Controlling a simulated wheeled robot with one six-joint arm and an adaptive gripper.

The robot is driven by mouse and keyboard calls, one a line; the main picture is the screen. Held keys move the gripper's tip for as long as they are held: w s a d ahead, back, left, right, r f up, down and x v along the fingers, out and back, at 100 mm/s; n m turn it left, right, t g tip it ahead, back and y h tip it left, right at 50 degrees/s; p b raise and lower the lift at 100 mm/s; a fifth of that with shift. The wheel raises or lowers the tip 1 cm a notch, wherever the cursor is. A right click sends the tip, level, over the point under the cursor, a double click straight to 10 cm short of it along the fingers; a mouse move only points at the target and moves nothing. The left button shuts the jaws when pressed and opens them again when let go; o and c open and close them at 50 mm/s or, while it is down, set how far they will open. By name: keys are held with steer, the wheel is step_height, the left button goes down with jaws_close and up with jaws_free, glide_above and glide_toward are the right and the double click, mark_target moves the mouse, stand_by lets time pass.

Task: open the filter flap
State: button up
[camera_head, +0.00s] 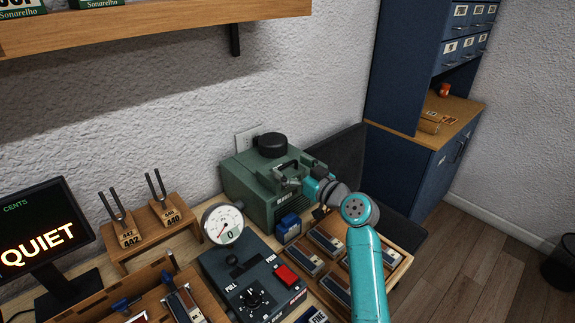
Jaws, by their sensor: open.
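A green box-shaped machine (240,187) with a round black cap (271,145) on top stands against the wall at the back of the bench. My gripper (284,178) is open at the machine's upper right, with its fingers close to the front top edge. I cannot tell whether they touch it. The filter flap cannot be told apart from the rest of the machine at this size. My gripper and wrist cover part of the machine's right side, so whether a flap there is open or shut does not show.
A round gauge (223,224) and a black control box with a red switch (287,275) stand in front of the machine. A small blue block (288,228) and a wooden tray (394,262) are near my arm. Tuning forks, a lit screen (42,243) and wooden holders fill the left.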

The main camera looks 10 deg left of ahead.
steer(key=shift+x, duration=0.8)
steer(key=shift+c, duration=0.3)
